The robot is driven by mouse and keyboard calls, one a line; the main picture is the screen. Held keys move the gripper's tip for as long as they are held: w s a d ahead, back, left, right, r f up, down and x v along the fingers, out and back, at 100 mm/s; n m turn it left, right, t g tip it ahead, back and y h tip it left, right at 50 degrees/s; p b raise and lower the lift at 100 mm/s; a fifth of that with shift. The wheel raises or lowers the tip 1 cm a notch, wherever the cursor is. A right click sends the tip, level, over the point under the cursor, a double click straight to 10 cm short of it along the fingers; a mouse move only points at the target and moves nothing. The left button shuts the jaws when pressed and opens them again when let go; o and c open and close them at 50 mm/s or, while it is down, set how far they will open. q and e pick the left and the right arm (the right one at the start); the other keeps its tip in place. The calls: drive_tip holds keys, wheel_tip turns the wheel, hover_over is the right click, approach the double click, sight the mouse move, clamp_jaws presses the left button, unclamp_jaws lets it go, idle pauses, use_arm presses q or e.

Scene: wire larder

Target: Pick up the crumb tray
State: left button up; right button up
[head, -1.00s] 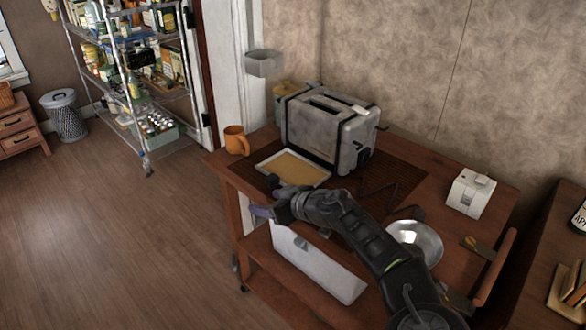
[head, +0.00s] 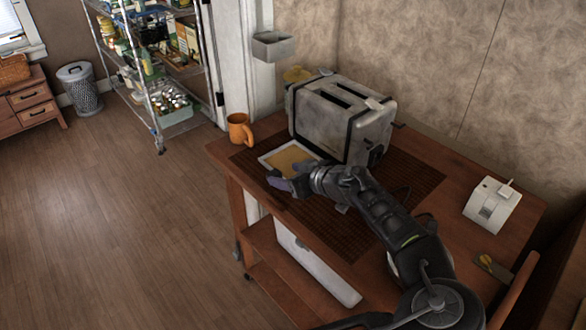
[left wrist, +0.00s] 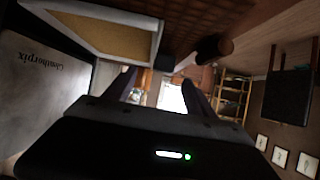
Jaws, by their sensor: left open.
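The crumb tray (head: 288,158) is a shallow pale-rimmed tray with a tan floor. It lies on the dark slatted mat in front of the toaster (head: 330,122). My left gripper (head: 279,182) is open and empty at the tray's front edge, and its wrist hides the tray's near right part. In the left wrist view the tray (left wrist: 105,32) shows at the upper left, just beyond the open fingers (left wrist: 160,88). I cannot tell whether a finger touches it. The toaster's lettered side (left wrist: 42,95) fills the left of that view. My right gripper is not in view.
An orange mug (head: 239,129) stands left of the tray on the wooden table. A white device (head: 492,205) stands at the right. A white panel or box (head: 318,268) is below the table top. A wire rack (head: 150,90) stands beyond, with open floor before it.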

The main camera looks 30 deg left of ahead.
sight(277, 173)
use_arm(q)
drive_tip(key=shift+w+a+f, duration=0.15)
drive_tip(key=shift+a+f, duration=0.1)
drive_tip(key=shift+a, duration=0.2)
drive_tip(key=shift+a+f, duration=0.15)
drive_tip(key=shift+a, duration=0.2)
drive_tip(key=p+x, duration=0.1)
drive_tip(key=x, duration=0.2)
drive_tip(key=shift+a+f, duration=0.15)
drive_tip(key=shift+a, duration=0.1)
drive_tip(key=shift+w+a+f+p, duration=0.15)
drive_tip(key=shift+a+f+p, duration=0.15)
drive_tip(key=shift+a, duration=0.1)
drive_tip(key=shift+c, duration=0.4)
clamp_jaws()
